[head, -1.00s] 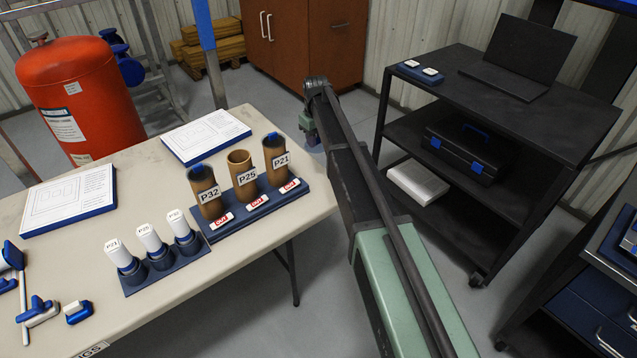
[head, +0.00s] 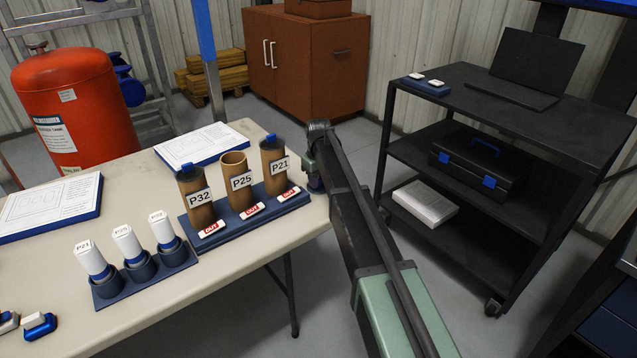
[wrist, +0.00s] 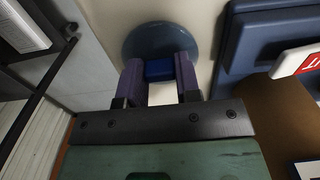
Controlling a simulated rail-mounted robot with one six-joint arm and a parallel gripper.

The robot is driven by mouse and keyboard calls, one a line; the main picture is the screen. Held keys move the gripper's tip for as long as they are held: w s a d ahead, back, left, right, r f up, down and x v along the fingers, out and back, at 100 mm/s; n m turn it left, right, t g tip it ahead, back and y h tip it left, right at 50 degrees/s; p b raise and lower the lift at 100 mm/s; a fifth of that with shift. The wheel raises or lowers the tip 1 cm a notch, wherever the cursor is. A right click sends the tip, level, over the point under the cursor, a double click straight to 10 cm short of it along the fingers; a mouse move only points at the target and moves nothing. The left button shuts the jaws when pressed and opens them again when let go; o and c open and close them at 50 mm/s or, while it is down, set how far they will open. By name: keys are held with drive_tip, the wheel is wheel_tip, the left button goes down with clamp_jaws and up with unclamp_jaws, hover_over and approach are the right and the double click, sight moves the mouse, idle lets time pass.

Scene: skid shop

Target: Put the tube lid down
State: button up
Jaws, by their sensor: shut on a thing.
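In the wrist view my gripper (wrist: 160,72) is shut on the tube lid (wrist: 143,38), a round dark blue disc with a brighter blue grip between the fingers. The lid is over the pale table top beside the rack; I cannot tell whether it touches the table. In the head view my gripper is mostly hidden behind my arm, at the table's right edge. The middle tube P25 (head: 240,188) is open-topped. Tubes P32 (head: 195,205) and P21 (head: 272,160) have blue lids on. All three stand in the blue rack (head: 228,228).
The table (head: 165,315) also holds a smaller blue stand (head: 125,292) with white-capped items and two boards, one at the back (head: 205,143). In the wrist view the rack's edge (wrist: 232,65) lies close right of the lid. A black cart (head: 440,95) stands at right.

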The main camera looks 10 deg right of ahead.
drive_tip(key=o, duration=0.9)
drive_tip(key=shift+f, duration=0.15)
wheel_tip(320, 180, up, 13)
drive_tip(key=p, duration=1.3)
drive_tip(key=s+r+m+p, duration=0.2)
drive_tip(key=s+m, duration=0.3)
drive_tip(key=s, duration=3.1)
drive_tip(key=shift+s+r+p, duration=0.2)
drive_tip(key=shift+r+p, duration=0.15)
